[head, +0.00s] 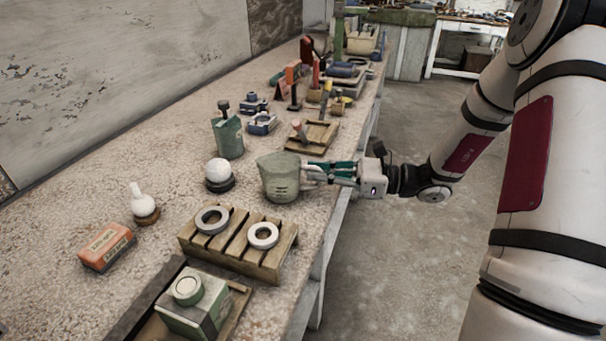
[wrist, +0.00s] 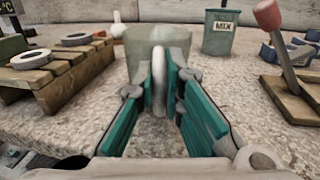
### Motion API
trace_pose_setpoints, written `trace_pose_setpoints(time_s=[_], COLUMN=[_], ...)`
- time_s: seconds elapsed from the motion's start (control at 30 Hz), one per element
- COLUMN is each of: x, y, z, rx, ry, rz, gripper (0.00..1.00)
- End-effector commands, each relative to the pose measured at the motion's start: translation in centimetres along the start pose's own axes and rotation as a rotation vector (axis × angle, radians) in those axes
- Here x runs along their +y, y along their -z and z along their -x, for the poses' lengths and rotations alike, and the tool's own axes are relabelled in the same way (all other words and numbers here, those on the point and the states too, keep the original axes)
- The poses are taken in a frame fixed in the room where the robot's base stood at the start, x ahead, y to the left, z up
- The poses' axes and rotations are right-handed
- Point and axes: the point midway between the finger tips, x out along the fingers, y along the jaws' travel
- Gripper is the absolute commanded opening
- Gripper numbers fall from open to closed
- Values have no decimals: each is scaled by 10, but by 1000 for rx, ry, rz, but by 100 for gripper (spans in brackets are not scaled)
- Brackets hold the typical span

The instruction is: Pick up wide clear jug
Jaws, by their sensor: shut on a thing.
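The wide clear jug (head: 279,178) is a squat, greenish see-through vessel with a spout. It stands upright near the right edge of the bench in the head view. In the wrist view the jug (wrist: 146,47) is straight ahead, with its pale handle toward me. My gripper (head: 312,172) reaches in from the right, level with the jug. In the wrist view the fingers of my gripper (wrist: 160,85) are shut on the handle, one on each side. The lower part of the jug is partly hidden by the fingers. I cannot tell any gap beneath it.
A wooden rack (head: 222,256) with two grey rings stands in front of the jug. A white sphere on a dark base (head: 219,175) is to its left, a green MIX container (head: 228,136) behind left. A wooden tray (head: 312,136) lies behind. The bench edge is close by on the right.

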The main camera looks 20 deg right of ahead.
Motion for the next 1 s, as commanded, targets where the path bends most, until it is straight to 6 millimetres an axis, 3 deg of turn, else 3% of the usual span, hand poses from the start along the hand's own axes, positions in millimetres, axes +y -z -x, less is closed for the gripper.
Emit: trace_pose_setpoints(time_s=[0.17,0.4,0.6,1.0], x=[0,2,1,1], y=[-20,-67,-93,-100], z=[0,0,0,0], rx=[0,0,0,-1], ry=[0,-1,0,0], rz=[5,6,3,1], gripper=[0,0,0,0])
